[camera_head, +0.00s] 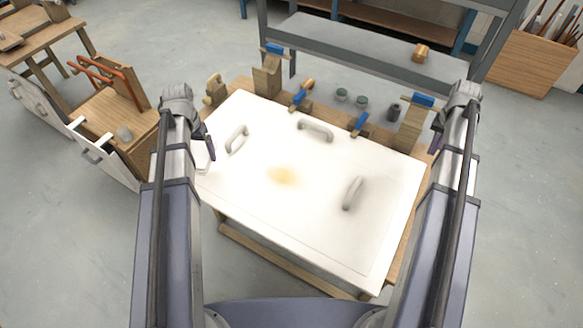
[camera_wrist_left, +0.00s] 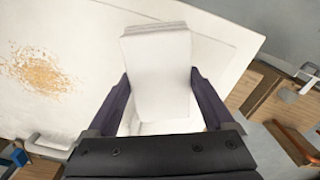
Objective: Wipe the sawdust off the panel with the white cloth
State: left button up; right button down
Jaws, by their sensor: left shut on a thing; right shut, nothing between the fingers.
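The white panel (camera_head: 245,118) lies on a wooden table. A tan patch of sawdust (camera_head: 283,176) sits near its middle; in the left wrist view the sawdust (camera_wrist_left: 42,72) is at the left. My left gripper (camera_head: 207,150) is over the panel's left edge. In the left wrist view its dark fingers are shut on the folded white cloth (camera_wrist_left: 157,62). In the head view the cloth (camera_head: 203,163) shows only faintly beside the gripper. My right gripper (camera_head: 436,142) is shut and empty by the panel's right edge.
Several grey handles, one at the upper left (camera_head: 237,138), one at the top (camera_head: 315,130) and one at the right (camera_head: 353,193), stand on the panel. Blue clamps (camera_head: 299,98) line its back edge. A wooden cart (camera_head: 122,118) stands left.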

pick_arm(q)
jog(key=shift+f+b, duration=3)
pick_arm(e)
jog(key=shift+f, duration=3)
pick_arm(q)
notch_tip(320, 180, up, 6)
jog(key=p, duration=0.6)
pick_arm(e)
notch_tip(320, 180, up, 6)
pick_arm(q)
jog(key=shift+r, duration=0.15)
pick_arm(e)
jog(key=shift+r, duration=0.15)
notch_tip(320, 180, up, 12)
jog(key=p, duration=1.2)
send_over(422, 167)
pick_arm(q)
notch_tip(422, 167, up, 12)
